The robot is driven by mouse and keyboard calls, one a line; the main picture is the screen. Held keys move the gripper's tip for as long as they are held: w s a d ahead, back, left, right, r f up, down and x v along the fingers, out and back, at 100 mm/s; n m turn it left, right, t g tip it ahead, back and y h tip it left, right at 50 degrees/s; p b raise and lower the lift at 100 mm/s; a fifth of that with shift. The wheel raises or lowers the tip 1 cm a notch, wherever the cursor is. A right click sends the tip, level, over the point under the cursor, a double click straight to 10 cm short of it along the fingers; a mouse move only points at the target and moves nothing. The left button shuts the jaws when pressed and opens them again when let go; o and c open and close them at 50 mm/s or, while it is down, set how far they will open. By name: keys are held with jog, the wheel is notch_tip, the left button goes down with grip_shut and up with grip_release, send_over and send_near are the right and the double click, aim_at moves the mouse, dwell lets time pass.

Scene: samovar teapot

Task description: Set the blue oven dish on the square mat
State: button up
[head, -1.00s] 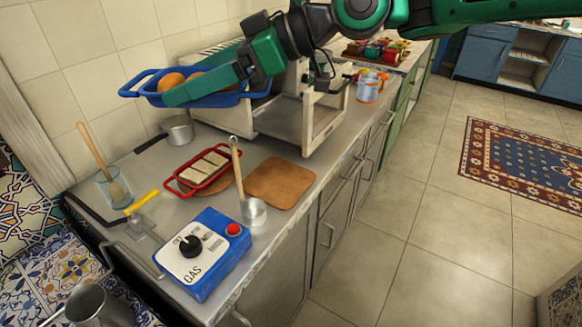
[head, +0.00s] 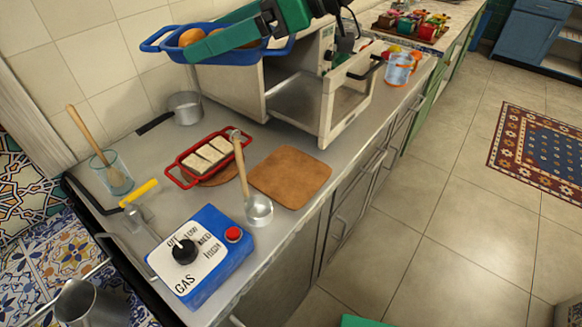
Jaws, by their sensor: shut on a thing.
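The blue oven dish (head: 213,54) is in the air at the upper left of the head view, in front of the tiled wall and above the counter. Orange-brown round food shows inside it. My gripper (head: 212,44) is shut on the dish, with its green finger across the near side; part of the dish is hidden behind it. The square mat (head: 290,177) is brown and lies flat and bare on the counter, below and to the right of the dish. A second, rounder brown mat (head: 219,179) lies mostly under a red dish.
The red dish (head: 183,178) with pale blocks sits left of the square mat. A ladle (head: 257,207) stands close to its left edge. An open oven (head: 322,100) stands behind it. A blue gas box (head: 200,258), pot (head: 185,107) and glass jar (head: 113,175) are around.

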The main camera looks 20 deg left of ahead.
jog(key=shift+w+d, duration=0.45)
jog(key=d+f+m+t, duration=0.2)
jog(key=d+f, duration=1.6)
jog(key=f, duration=0.3)
send_over(290, 172)
notch_tip(290, 172, down, 7)
jog(key=shift+s+r, duration=0.1)
jog(key=shift+f, duration=2)
jog(key=shift+f, duration=0.1)
jog(key=o, duration=1.2)
jog(key=shift+o, duration=0.5)
